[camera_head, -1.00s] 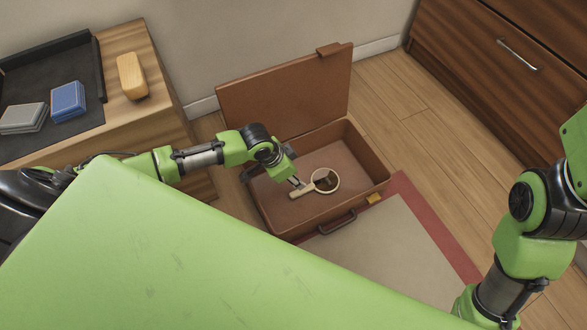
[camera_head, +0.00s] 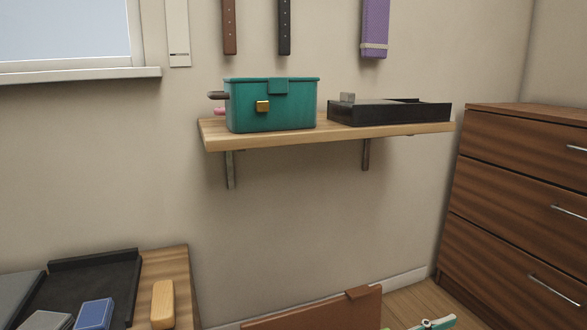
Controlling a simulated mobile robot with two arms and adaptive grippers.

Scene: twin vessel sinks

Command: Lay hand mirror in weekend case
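The weekend case shows only as the upper part of its brown open lid (camera_head: 325,312) at the bottom edge of the head view. The case's inside is below the frame. The hand mirror is not in view.
A wall shelf (camera_head: 350,134) holds a teal box (camera_head: 272,108) and a black tray (camera_head: 395,112). A wooden dresser (camera_head: 520,190) stands at right. A wooden surface at lower left bears a yellow block (camera_head: 162,303), a blue case (camera_head: 94,314) and a dark tray (camera_head: 95,281).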

